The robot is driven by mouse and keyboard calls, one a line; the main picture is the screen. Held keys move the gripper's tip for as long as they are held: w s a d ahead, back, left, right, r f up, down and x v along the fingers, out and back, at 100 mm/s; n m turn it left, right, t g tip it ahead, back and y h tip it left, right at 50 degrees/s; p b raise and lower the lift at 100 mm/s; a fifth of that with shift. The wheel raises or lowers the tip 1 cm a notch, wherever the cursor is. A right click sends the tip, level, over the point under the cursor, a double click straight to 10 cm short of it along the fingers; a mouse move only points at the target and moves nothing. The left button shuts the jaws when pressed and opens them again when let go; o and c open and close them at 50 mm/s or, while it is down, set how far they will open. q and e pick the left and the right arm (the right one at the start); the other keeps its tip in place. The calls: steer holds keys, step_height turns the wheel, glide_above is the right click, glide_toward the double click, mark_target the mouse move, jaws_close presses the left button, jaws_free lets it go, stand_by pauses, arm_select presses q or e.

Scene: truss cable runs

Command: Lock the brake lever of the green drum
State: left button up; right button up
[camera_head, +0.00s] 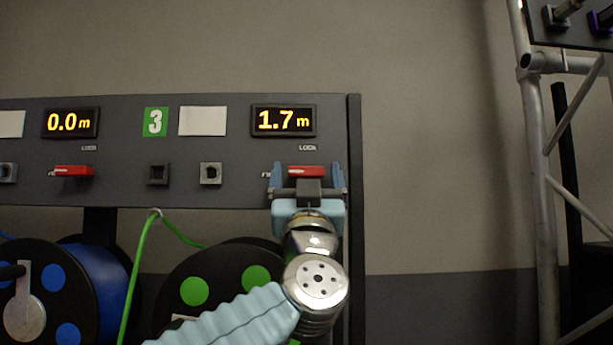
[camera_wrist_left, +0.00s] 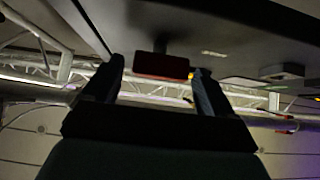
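The green drum (camera_head: 226,277) sits below the panel at the right, partly hidden by my arm. Its red brake lever (camera_head: 306,171) is on the panel under the 1.7 m display, below the word LOCK. The lever lies sideways. My left gripper (camera_head: 308,176) is open in front of it, with one finger to each side. In the left wrist view the red lever (camera_wrist_left: 161,66) shows between the two fingertips, with a gap to each finger. I cannot tell whether any finger touches it. My right gripper is not in view.
The dark panel (camera_head: 230,190) also carries another red lever (camera_head: 74,171) under the 0.0 m display, above the blue drum (camera_head: 95,285). A green cable (camera_head: 138,265) hangs from the panel's lower edge. A metal truss (camera_head: 540,180) stands at the right, with free room between.

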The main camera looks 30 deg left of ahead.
arm_select(q)
steer(key=c, duration=0.9)
